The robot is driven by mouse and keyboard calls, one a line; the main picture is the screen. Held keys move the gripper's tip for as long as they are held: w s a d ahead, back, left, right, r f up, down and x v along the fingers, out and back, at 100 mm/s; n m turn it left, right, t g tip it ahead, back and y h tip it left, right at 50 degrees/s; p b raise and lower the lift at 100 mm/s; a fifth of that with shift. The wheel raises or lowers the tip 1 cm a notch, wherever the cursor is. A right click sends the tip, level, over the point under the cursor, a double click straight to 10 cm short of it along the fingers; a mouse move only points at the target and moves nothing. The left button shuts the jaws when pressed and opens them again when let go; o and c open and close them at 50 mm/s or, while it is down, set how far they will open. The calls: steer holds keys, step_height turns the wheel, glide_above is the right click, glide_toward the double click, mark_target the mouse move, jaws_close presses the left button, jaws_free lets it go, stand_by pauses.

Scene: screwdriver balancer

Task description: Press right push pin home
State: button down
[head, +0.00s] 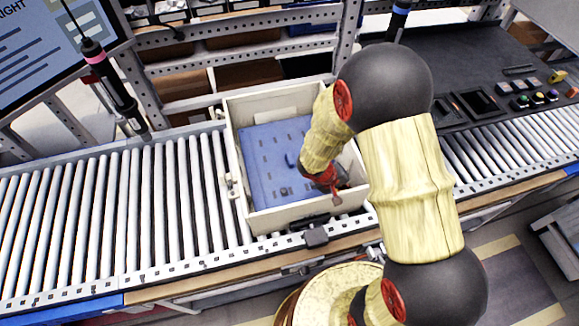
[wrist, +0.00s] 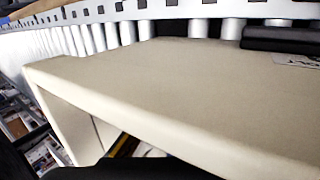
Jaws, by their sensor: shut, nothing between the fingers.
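A blue panel (head: 262,150) with rows of small dark slots lies inside a cream open box (head: 237,132). A small darker blue knob (head: 291,160) stands on the panel, left of my gripper; I cannot tell whether it is a push pin. My gripper (head: 338,192) is shut and empty, low inside the box near its right front corner. The right push pin cannot be made out; my gripper and arm cover that part of the panel. In the wrist view the cream box wall (wrist: 170,85) fills most of the picture, very close.
The box stands on a roller conveyor (head: 100,210), with its walls close around my gripper. A dark hanging screwdriver (head: 115,90) is at the left. A black control panel (head: 500,85) is at the back right. The rollers left of the box are clear.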

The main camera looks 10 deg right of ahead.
steer(key=shift+f+b, duration=0.65)
steer(key=shift+b, duration=0.1)
stand_by(0.4)
steer(key=shift+r, duration=0.1)
stand_by(0.3)
steer(key=shift+r+p, duration=1.5)
steer(key=shift+r, duration=0.95)
steer(key=shift+r, duration=0.1)
step_height(320, 180, up, 13)
steer(key=p, duration=0.8)
